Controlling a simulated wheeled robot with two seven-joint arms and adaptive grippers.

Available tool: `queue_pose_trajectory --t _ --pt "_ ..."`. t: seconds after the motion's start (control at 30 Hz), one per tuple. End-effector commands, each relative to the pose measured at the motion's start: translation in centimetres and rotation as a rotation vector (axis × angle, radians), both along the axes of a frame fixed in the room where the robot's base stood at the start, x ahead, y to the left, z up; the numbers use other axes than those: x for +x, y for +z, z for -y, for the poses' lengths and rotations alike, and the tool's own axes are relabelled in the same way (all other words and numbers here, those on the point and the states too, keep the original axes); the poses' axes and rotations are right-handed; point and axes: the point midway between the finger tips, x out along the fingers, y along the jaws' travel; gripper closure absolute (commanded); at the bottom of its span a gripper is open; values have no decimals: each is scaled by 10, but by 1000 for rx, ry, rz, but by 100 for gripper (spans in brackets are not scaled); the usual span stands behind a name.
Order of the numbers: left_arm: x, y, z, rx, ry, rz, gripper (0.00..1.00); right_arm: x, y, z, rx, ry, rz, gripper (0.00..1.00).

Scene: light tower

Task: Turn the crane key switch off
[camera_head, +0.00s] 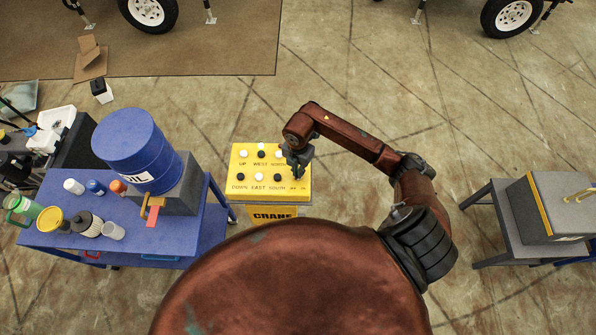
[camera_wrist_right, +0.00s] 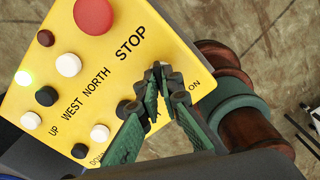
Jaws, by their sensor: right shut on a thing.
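The yellow crane control box (camera_head: 236,160) stands in the middle of the head view, with rows of black and white buttons and the word CRANE on its front. My right gripper (camera_head: 298,160) reaches down over the box's right side. In the right wrist view my right gripper (camera_wrist_right: 166,74) is shut on the key switch, beside the ON label (camera_wrist_right: 195,84). The key switch is mostly hidden by the fingertips, so its exact angle cannot be told. My left gripper is in neither view.
A blue cart (camera_head: 60,240) with an oil drum (camera_head: 135,145) stands left. A grey table (camera_head: 490,215) with a grey case stands right. Floor between box and table is clear.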

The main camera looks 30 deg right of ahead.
Motion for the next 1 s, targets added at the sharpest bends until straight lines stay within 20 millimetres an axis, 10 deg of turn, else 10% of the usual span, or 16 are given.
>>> queue_pose_trajectory --t 1.0 --pt "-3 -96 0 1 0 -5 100 1 -3 0 -1 805 1 100"
